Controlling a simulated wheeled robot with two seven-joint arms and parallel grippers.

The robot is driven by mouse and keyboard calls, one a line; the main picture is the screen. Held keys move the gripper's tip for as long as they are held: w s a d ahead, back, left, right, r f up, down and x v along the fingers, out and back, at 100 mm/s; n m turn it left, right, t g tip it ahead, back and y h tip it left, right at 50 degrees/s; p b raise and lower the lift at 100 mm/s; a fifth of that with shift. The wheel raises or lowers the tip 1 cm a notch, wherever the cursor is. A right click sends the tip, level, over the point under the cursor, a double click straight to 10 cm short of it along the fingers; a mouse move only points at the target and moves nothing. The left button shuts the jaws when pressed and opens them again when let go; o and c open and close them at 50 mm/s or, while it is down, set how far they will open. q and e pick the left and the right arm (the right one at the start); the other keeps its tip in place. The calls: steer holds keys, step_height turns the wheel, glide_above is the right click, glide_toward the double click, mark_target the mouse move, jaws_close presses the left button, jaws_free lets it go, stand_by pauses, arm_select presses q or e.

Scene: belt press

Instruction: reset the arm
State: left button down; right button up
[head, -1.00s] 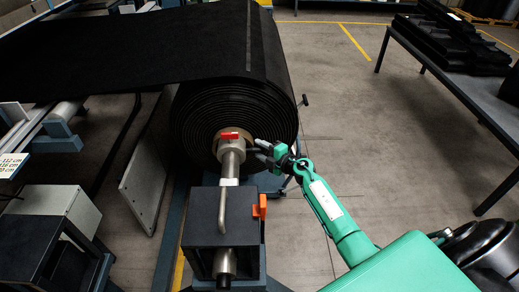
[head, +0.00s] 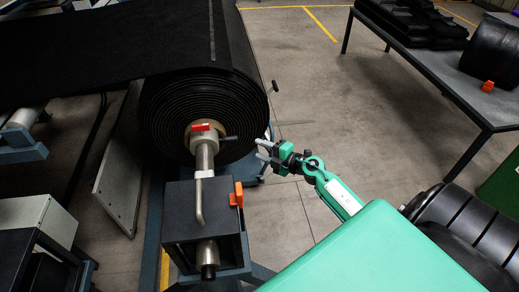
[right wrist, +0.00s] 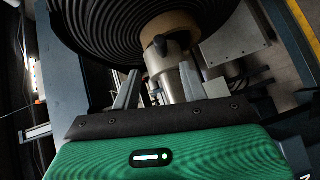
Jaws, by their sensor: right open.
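My right gripper (head: 262,150) is open and empty in the head view, just right of the roll's hub, with the green arm reaching in from the lower right. In the right wrist view its two fingers (right wrist: 143,90) stand apart, with the metal shaft (right wrist: 172,68) and hub beyond them. In the head view the shaft (head: 204,157) carries a red piece (head: 201,127) and a dark lever (head: 229,138) that points right, towards the gripper but apart from it. My left gripper is not in view.
A large black belt roll (head: 205,95) sits behind the hub. A dark box (head: 198,222) with an orange handle (head: 237,194) stands below the shaft. A table (head: 440,75) with black parts and an orange item (head: 488,86) is at right. Floor between is clear.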

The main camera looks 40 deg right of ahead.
stand_by(0.4)
steer(key=s+a+f+m+g+h, duration=0.15)
steer(key=s+f+m, duration=0.3)
steer(key=f, duration=0.65)
steer(key=s+f+m+g+h, duration=0.2)
steer(key=s+f+m, duration=0.3)
steer(key=f, duration=0.6)
steer(key=s+f+m+g+h, duration=0.1)
steer(key=s+f+m+h, duration=0.15)
steer(key=s+f, duration=0.65)
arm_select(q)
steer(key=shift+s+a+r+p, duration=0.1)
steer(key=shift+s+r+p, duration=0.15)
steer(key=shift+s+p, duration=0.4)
arm_select(e)
steer(key=s+a+f+m+g, duration=0.2)
steer(key=s+f, duration=0.5)
steer(key=s, duration=0.4)
steer(key=s+a+f+m+g, duration=0.2)
steer(key=s+a+f+g, duration=0.2)
steer(key=s+f, duration=0.3)
steer(key=s+a+f+m+g, duration=0.2)
steer(key=s+a+f+g, duration=0.2)
steer(key=s, duration=1)
step_height(320, 180, down, 3)
steer(key=shift+s+a+f, duration=0.2)
steer(key=shift+s+a, duration=0.15)
steer(key=shift+a, duration=0.5)
